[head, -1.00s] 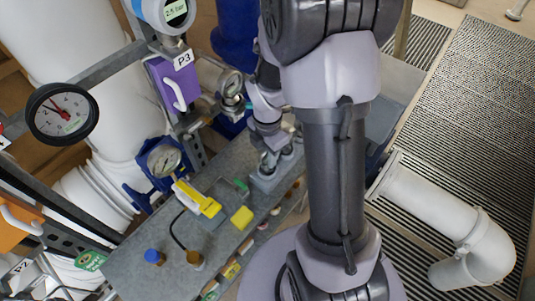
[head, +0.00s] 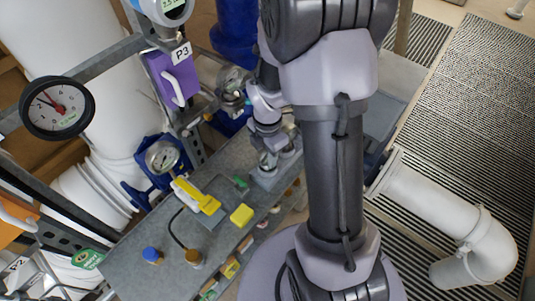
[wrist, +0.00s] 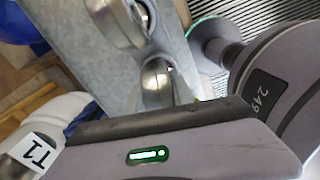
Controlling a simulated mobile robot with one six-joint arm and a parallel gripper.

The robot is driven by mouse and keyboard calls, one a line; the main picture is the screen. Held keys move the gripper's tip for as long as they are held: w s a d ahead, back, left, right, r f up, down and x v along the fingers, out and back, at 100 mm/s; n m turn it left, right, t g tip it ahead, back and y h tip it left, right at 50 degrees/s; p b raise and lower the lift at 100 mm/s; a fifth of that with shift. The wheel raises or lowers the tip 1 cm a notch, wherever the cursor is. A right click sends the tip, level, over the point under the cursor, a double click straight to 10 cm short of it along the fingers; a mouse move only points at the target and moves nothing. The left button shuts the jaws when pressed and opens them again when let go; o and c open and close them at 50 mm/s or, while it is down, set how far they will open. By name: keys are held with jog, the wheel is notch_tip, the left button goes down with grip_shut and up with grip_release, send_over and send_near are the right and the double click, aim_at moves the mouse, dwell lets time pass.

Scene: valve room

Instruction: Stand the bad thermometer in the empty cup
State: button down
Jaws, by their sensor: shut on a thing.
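My gripper (head: 269,160) is over the back right end of the grey bench, beside my arm, and small in the head view. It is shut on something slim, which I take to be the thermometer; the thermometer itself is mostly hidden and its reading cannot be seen. Two metal cups stand close together under the gripper; in the wrist view one cup (wrist: 158,85) is in the middle and another cup (wrist: 122,20) is at the top. I cannot tell whether the thermometer's tip is inside a cup. My gripper's grey body fills the lower wrist view and hides the fingertips.
The grey bench (head: 120,265) bears a yellow handheld device (head: 196,196), a yellow block (head: 241,215), a blue-capped item (head: 152,255) and a brown fitting (head: 194,256). Gauges and a purple P3 box (head: 163,78) stand behind. A white pipe labelled T1 (wrist: 42,152) is near the gripper.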

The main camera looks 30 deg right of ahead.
jog(key=c, duration=1)
grip_release()
jog(key=shift+r, duration=0.1)
notch_tip(320, 180, up, 17)
jog(key=p, duration=0.6)
jog(key=s+a+m+t+b, duration=0.2)
jog(key=s+a+m+b, duration=0.2)
jog(key=m, duration=0.4)
jog(key=s+a+m+t+y+b, duration=0.1)
jog(key=s+a+m+b, duration=0.3)
jog(key=m, duration=0.4)
jog(key=s+a+m+t+y+b, duration=0.1)
jog(key=s+a+m+b, duration=0.3)
jog(key=m, duration=0.4)
jog(key=shift+s+a+t+b, duration=0.15)
jog(key=shift+a+t+b, duration=0.7)
jog(key=shift+a, duration=0.25)
